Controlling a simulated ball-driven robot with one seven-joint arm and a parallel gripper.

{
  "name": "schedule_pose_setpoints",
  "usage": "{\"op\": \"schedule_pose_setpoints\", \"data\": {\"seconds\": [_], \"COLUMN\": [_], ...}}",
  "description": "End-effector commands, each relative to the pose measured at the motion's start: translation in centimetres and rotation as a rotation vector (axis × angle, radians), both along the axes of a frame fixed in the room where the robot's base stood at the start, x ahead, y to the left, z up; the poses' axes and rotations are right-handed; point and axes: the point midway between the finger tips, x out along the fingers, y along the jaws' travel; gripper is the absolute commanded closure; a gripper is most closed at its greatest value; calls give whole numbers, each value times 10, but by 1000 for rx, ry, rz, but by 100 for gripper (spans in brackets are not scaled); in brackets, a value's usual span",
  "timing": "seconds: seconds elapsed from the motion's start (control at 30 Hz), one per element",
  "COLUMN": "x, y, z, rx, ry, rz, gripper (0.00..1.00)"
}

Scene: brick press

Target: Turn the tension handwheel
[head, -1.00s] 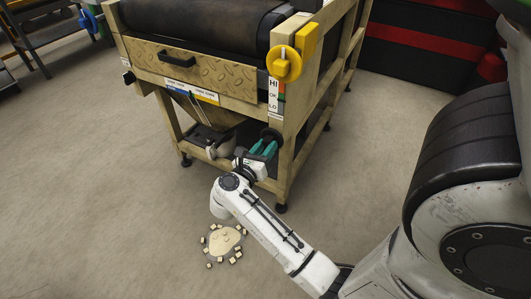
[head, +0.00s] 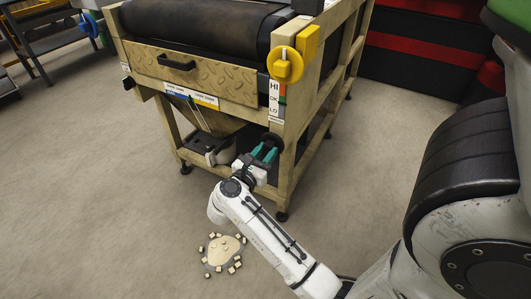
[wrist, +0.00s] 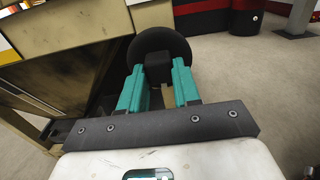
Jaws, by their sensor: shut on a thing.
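The tension handwheel (wrist: 160,42) is a dark round disc with a square block (wrist: 158,68) at its middle, facing me in the wrist view. My gripper (wrist: 159,75) has teal fingers on both sides of that block and is shut on it. In the head view my gripper (head: 264,152) is at the front right leg of the machine, below the HI/OK/LO gauge (head: 275,100). The handwheel (head: 272,138) shows there only as a dark edge behind the fingers. The gauge has coloured bands; I cannot make out a pointer.
The tan machine frame (head: 290,160) stands close around my gripper. A yellow knob (head: 285,65) sits above the gauge. A pale spill with several small blocks (head: 222,250) lies on the floor left of my arm. Open floor lies at the left.

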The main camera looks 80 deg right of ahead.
Motion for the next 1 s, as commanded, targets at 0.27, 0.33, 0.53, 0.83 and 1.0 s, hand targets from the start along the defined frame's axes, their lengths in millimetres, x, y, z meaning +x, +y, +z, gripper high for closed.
{"op": "schedule_pose_setpoints", "data": {"seconds": [0.27,0.33,0.53,0.83,1.0], "x": [0,0,0,10,18], "y": [0,0,1,37,69], "z": [-1,-1,0,1,0], "rx": [2,2,1,2,2], "ry": [1,1,1,3,1], "rz": [0,0,0,4,4], "gripper": [45,43,43,43,43]}}
